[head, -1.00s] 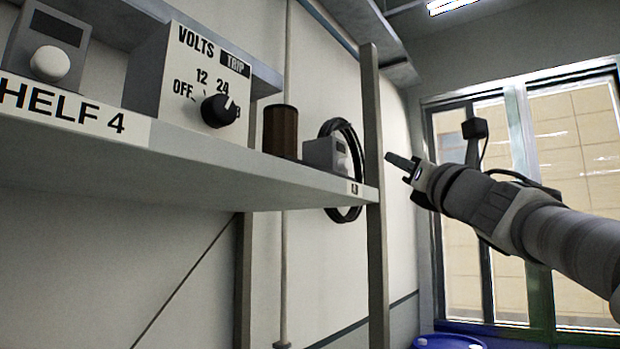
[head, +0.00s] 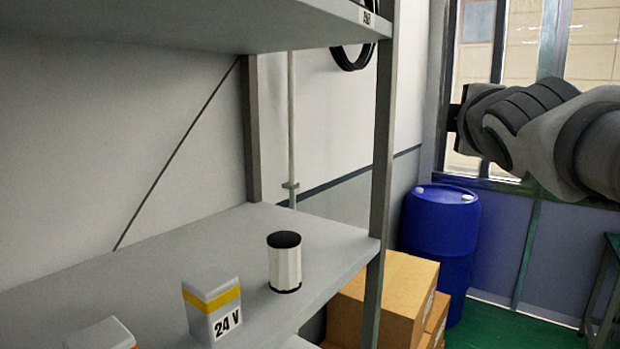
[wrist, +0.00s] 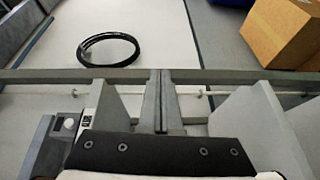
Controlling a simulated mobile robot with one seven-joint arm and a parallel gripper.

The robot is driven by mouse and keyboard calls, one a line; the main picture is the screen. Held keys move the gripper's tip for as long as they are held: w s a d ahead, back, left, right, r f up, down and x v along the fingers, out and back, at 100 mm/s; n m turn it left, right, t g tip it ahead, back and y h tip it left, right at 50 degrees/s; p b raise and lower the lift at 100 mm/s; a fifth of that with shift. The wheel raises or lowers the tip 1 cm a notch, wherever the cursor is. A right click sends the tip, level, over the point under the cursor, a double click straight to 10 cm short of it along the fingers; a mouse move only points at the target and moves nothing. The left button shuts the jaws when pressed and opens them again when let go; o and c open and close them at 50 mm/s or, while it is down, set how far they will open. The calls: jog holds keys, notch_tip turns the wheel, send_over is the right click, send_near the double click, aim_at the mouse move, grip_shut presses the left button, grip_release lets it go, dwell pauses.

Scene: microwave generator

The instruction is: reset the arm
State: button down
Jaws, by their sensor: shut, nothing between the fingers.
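My gripper (wrist: 161,85) is shut and empty in the wrist view, its two dark fingers side by side. In the head view my arm shows at the right edge, in front of the window and above a blue drum. My fingers cannot be made out there. No thing is in contact with the fingertips as far as the wrist view shows.
A grey shelf (head: 200,250) at the left holds a dark-topped white cylinder (head: 285,268) and a "24 V" block (head: 212,306). Cardboard boxes (head: 385,295) and the blue drum (head: 438,245) stand beyond its post. A black cable coil (wrist: 108,37) hangs above.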

jog(key=s+a+f+m+g+y, duration=0.1)
jog(key=s+a+f+m+g, duration=0.1)
jog(key=s+f+m+g, duration=0.2)
jog(key=s+a+f+m+g+y, duration=0.1)
jog(key=s+a+f+m+g, duration=0.2)
jog(key=f, duration=1.4)
jog(key=s+a+f+m+g+y, duration=0.1)
jog(key=s+f+m+g, duration=0.3)
jog(key=s+f+m, duration=0.4)
jog(key=s+a+f, duration=0.1)
jog(key=s+f, duration=0.2)
jog(key=s, duration=0.3)
jog(key=shift+a+g, duration=0.2)
jog(key=shift+g, duration=0.2)
